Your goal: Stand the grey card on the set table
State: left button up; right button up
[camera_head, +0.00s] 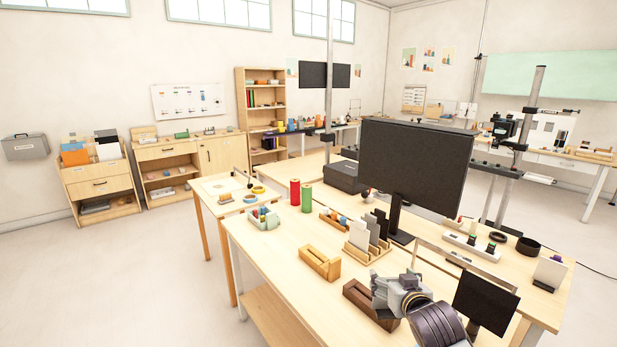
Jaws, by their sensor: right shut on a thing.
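A grey card (373,229) stands in a light wooden slotted rack (367,256), between a white card (358,235) and a black card (382,222). My right gripper (378,291) comes in from the lower right, in front of the rack and apart from it. It is shut on what looks like a dark brown wooden box (356,295); the gripper hides part of the box and the exact contact. I cannot tell for sure which table is the set table; a smaller table (214,203) with a white sheet stands at the left. My left gripper is out of view.
A large black monitor (412,165) stands behind the rack. A light wooden box (320,263) lies left of my right gripper. Red (295,191) and green (306,198) cylinders stand farther back. A black panel (485,302) is at the right.

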send_over(389, 319)
jog(key=f, duration=0.5)
jog(key=shift+w+d, duration=0.1)
jog(key=shift+w, duration=0.2)
jog(key=s+f, duration=0.2)
jog(key=f, duration=0.1)
jog(key=s+f, duration=0.1)
jog(key=f, duration=0.1)
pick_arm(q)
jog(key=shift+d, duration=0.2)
pick_arm(e)
jog(key=shift+s+f, duration=0.2)
jog(key=shift+f, duration=0.2)
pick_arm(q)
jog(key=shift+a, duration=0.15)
